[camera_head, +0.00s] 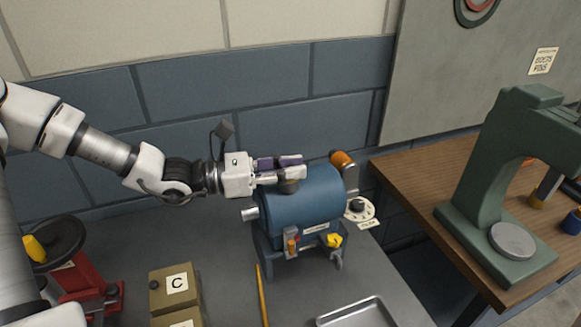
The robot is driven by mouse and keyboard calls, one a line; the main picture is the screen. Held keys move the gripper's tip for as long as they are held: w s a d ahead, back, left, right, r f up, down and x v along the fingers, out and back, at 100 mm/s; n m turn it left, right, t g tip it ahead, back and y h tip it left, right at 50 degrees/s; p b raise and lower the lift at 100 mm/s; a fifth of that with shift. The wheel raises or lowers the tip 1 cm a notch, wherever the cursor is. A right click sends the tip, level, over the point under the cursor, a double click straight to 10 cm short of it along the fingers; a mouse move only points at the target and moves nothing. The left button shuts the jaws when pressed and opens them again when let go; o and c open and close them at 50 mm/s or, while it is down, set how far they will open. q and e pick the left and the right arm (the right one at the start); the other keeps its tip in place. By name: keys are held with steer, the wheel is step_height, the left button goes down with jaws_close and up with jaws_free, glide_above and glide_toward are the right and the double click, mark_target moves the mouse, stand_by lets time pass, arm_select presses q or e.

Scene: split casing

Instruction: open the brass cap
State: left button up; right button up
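A blue cylindrical casing (308,205) stands on legs on the grey bench. A short dark cap-like piece (288,187) sits on its top, partly hidden by my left gripper. An orange-brass cylinder (342,160) shows at the casing's far right end; I cannot tell for sure which of these is the brass cap. My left gripper (291,167) reaches in level from the left, its fingers right over the top piece. The gap between the fingers is too small to judge, and I cannot tell whether they touch the piece. My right gripper is out of view.
A yellow knob (333,240) and small fittings are on the casing's front. A yellow pencil (262,295), a metal tray (357,315), a box marked C (175,285) and a red device (85,272) lie around. A green press (490,190) stands on the wooden table (410,180).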

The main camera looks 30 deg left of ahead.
arm_select(q)
jaws_close()
